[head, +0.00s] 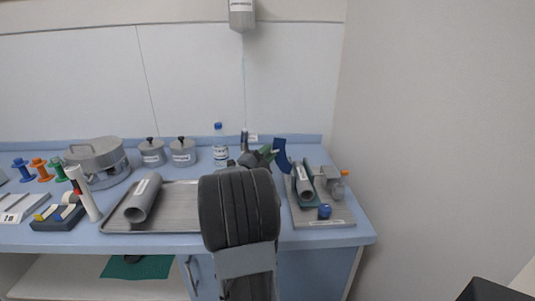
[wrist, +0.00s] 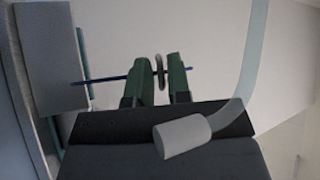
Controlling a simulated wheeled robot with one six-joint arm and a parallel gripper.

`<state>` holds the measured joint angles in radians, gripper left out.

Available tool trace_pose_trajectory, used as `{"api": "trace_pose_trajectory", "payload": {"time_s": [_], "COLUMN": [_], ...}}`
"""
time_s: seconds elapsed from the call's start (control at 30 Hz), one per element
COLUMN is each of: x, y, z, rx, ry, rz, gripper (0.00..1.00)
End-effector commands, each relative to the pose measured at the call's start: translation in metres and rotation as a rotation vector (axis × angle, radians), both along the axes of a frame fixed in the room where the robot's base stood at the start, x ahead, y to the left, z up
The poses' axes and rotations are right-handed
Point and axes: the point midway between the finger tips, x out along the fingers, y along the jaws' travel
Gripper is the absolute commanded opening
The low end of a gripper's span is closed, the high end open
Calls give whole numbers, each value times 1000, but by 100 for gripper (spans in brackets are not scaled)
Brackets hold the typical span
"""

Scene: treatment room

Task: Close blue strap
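The blue strap (head: 282,155) stands raised and curved at the back left of the grey board (head: 322,217) in the head view. In the wrist view the strap (wrist: 103,79) shows edge-on as a thin blue line passing by my fingers. A small grey ring (wrist: 159,66) sits between the fingers, by the strap. My gripper (head: 267,154) has green fingers just left of the strap. My arm hides part of the strap's surroundings in the head view.
Left are a metal tray (head: 180,218) with another tube (head: 143,198), and a bottle (head: 220,147). A wall stands close at right.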

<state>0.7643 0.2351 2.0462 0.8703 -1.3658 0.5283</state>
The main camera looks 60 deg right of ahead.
Motion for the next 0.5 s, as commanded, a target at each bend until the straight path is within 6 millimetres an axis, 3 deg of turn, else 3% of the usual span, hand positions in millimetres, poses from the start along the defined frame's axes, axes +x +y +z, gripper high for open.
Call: {"api": "trace_pose_trajectory", "payload": {"time_s": [0.2,0.5], "x": [0,0], "y": [0,0], "z": [0,0], "rx": [0,-1], "ry": [0,0], "rz": [0,0], "gripper": [0,0]}}
